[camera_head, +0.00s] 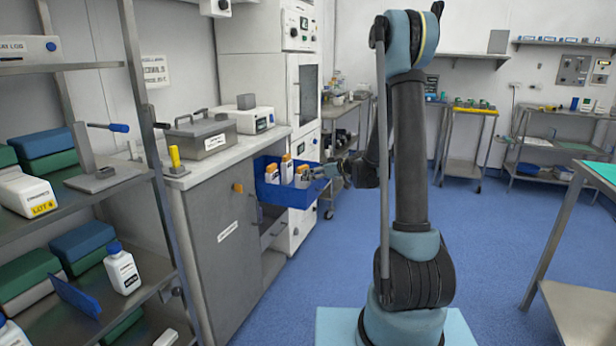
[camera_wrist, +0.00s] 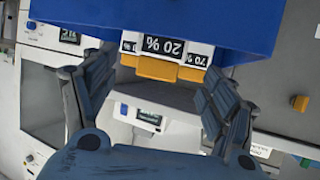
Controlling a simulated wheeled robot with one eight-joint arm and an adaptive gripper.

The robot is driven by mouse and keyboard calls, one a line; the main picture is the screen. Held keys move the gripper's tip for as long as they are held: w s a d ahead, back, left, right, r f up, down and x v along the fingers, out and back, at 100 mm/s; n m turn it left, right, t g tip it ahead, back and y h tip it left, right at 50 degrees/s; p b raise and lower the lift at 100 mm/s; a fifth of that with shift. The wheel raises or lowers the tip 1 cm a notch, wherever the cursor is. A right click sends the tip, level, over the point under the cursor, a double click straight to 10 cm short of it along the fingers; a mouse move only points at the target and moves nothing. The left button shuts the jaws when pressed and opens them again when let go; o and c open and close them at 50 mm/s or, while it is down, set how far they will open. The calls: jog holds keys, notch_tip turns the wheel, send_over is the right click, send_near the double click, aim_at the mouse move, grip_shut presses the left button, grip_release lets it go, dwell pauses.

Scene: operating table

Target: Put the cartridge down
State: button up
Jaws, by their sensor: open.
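A blue open bin (camera_head: 285,192) in the head view holds white cartridges with orange tops. One cartridge (camera_head: 287,168) stands at its back. In the wrist view, the bin (camera_wrist: 255,25) fills the top, and a cartridge marked "20 %" (camera_wrist: 165,46) shows upside down with an orange tab, others beside it. My gripper (camera_head: 324,171) is at the bin's right end in the head view. In the wrist view, my gripper (camera_wrist: 160,64) has its fingers spread wide either side of the cartridge's tab, and I see no finger pressing on it. The cartridges' lower parts are hidden.
A grey cabinet (camera_head: 222,238) with a pale worktop stands left of the bin, carrying a lidded metal box (camera_head: 202,132). Shelving (camera_head: 70,205) with bottles and boxes fills the left. A steel table (camera_head: 585,300) is at right. The blue floor (camera_head: 490,235) between is clear.

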jog(key=s+d+r+m+g+h, duration=0.2)
jog(key=s+d, duration=0.3)
jog(key=s, duration=0.7)
jog(key=s+d+r+m+g+h, duration=0.2)
jog(key=s+d, duration=0.3)
jog(key=s, duration=0.7)
jog(key=s+d+f+m+g+h, duration=0.1)
jog(key=s+d, duration=0.4)
jog(key=s, duration=0.6)
jog(key=s+d+f+m+g+h, duration=0.1)
jog(key=s+d+f+m+h, duration=0.3)
jog(key=s, duration=0.7)
jog(key=shift+s+d+f+g+h, duration=0.45)
jog(key=shift+d+f, duration=0.2)
jog(key=shift+d, duration=0.5)
